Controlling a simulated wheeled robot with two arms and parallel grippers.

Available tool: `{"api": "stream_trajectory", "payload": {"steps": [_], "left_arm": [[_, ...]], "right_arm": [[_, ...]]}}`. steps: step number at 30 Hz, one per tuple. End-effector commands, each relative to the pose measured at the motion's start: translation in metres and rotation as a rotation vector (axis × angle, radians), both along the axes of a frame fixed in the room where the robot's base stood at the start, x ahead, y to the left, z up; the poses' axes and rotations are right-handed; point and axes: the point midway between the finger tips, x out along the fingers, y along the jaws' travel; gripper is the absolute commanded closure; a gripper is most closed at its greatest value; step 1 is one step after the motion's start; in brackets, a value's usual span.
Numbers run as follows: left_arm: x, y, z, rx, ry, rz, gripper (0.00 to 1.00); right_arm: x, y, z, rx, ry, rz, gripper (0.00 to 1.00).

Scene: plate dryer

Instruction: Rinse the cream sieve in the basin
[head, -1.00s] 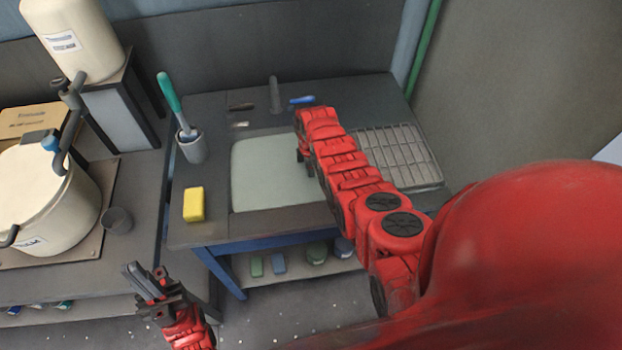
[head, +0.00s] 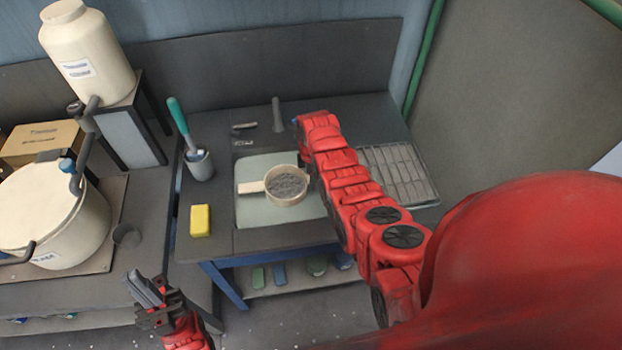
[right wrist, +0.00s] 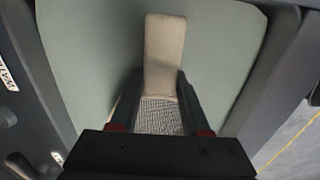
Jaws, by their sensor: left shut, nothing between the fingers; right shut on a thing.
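The cream sieve (head: 270,186) shows over the basin (head: 252,216), with its round rim and grey mesh to the right and its flat handle pointing left. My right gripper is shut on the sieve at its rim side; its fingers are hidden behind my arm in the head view. In the right wrist view the fingers of my right gripper (right wrist: 160,85) flank the mesh, and the handle of the sieve (right wrist: 164,50) reaches away from them. I cannot tell whether the sieve touches the pale basin surface. My left gripper (head: 140,285) is shut and empty, low in front of the counter.
A yellow sponge (head: 200,221) lies left of the basin. A brush (head: 180,118) stands in a grey cup (head: 199,165). A metal rack (head: 400,174) lies to the right. A grey post (head: 277,114) stands behind the basin. A large pot (head: 50,220) is at left.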

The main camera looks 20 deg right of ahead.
Motion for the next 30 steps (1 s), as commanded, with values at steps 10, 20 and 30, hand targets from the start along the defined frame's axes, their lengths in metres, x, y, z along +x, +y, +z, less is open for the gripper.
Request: {"api": "stream_trajectory", "payload": {"steps": [10, 20, 30], "left_arm": [[0.000, 0.000, 0.027, 0.000, 0.000, 0.000, 1.00], [0.000, 0.000, 0.043, 0.000, 0.000, 0.000, 1.00], [0.000, 0.000, 0.048, 0.000, 0.000, 0.000, 1.00]], "right_arm": [[0.002, 0.000, 0.039, 0.000, -0.005, 0.000, 1.00], [0.003, 0.000, 0.072, -0.001, -0.008, 0.000, 1.00], [0.001, 0.000, 0.084, -0.001, -0.003, 0.001, 1.00]]}}
